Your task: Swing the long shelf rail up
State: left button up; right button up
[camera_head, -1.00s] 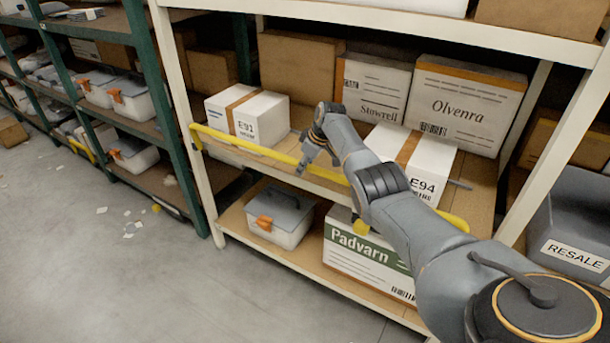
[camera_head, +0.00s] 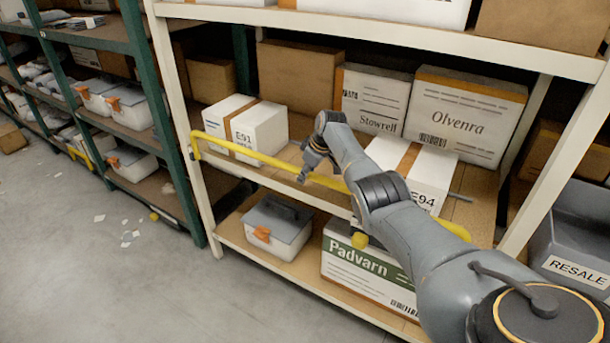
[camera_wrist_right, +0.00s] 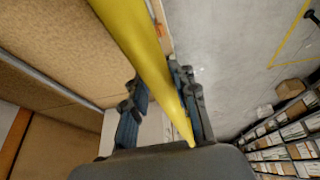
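The long yellow shelf rail (camera_head: 268,160) runs along the front of the rack's middle shelf, crossing in front of the E91 box. It bends at its left end by the cream post. My right gripper (camera_head: 304,176) is at the rail's middle, pointing down at it. In the right wrist view the rail (camera_wrist_right: 146,55) passes between the two fingers of my right gripper (camera_wrist_right: 158,95). The fingers stand apart, with a gap showing on the left of the rail; the right finger is close to it, contact unclear. My right arm hides part of the rail. My left gripper is not in view.
The middle shelf holds the E91 box (camera_head: 245,127), the E94 box (camera_head: 431,172), Stowrell (camera_head: 372,97) and Olvenra (camera_head: 465,112). Below are a grey-lidded bin (camera_head: 277,228) and the Padvarn box (camera_head: 365,268). A RESALE bin (camera_head: 577,240) stands right. Floor at left is mostly clear.

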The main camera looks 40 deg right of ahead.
jog(key=o, duration=0.3)
jog(key=shift+d+r, duration=0.25)
jog(key=shift+o, duration=0.2)
jog(key=shift+f, duration=0.1)
jog(key=shift+a, duration=0.1)
jog(key=shift+s+r, duration=0.25)
jog(key=shift+r, duration=0.45)
jog(key=v, duration=1)
jog(key=shift+s+r, duration=0.2)
jog(key=shift+r, duration=0.05)
